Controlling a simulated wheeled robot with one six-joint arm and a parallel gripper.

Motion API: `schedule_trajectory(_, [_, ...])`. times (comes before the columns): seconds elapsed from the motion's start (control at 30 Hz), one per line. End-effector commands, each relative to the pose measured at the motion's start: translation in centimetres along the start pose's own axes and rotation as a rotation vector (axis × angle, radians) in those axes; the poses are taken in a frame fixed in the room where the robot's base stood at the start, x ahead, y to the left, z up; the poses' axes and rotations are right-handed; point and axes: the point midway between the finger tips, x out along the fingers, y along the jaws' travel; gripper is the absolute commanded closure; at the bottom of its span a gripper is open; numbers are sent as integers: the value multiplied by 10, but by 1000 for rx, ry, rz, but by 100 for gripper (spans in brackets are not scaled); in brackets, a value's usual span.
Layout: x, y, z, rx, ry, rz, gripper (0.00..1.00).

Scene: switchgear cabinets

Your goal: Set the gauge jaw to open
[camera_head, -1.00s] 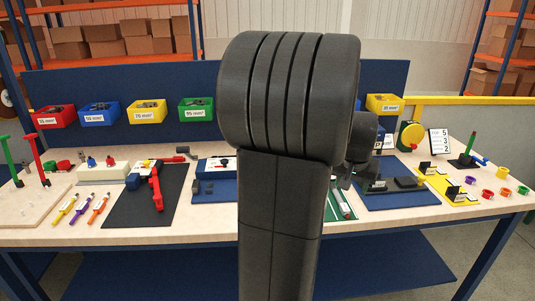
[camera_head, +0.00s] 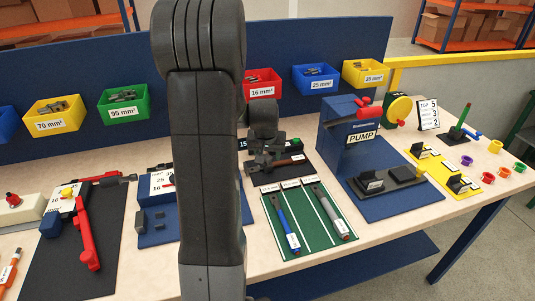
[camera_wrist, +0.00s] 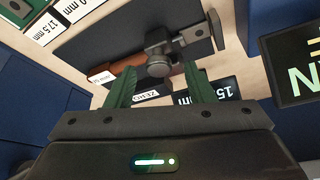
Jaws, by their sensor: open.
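A gauge with a brown handle and a dark grey sliding jaw (camera_wrist: 185,42) lies on a dark mat in the wrist view. It also shows in the head view (camera_head: 280,161), partly covered by my arm end. My gripper (camera_wrist: 157,88) has two green fingers spread apart with nothing between them. The fingers point toward the gauge, around the level of its round knob (camera_wrist: 159,62). I cannot tell whether they touch it. In the head view, my gripper is hard to make out against the dark mat.
A blue pump cabinet (camera_head: 345,140) stands close on the right. A green tray (camera_head: 307,220) with two pen-like tools lies in front. Coloured bins (camera_head: 261,84) line the back panel. A red-handled tool (camera_head: 86,235) lies left.

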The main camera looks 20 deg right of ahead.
Motion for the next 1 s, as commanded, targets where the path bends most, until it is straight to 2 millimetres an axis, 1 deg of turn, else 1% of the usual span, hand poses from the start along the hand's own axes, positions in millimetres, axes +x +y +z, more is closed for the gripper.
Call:
schedule_trajectory(0.17, [8, 0, 0, 0, 1, 0, 52])
schedule_trajectory(0.4, [8, 0, 0, 0, 1, 0, 52])
schedule_trajectory(0.43, [8, 0, 0, 0, 1, 0, 53])
schedule_trajectory(0.57, [8, 0, 0, 0, 1, 0, 79])
schedule_trajectory(0.6, [8, 0, 0, 0, 1, 0, 87])
schedule_trajectory(0.67, [8, 0, 0, 0, 1, 0, 99])
schedule_trajectory(0.7, [8, 0, 0, 0, 1, 0, 100])
schedule_trajectory(0.87, [8, 1, 2, 1, 1, 0, 100])
schedule_trajectory(1.0, [4, 6, 13, 1, 2, 0, 100])
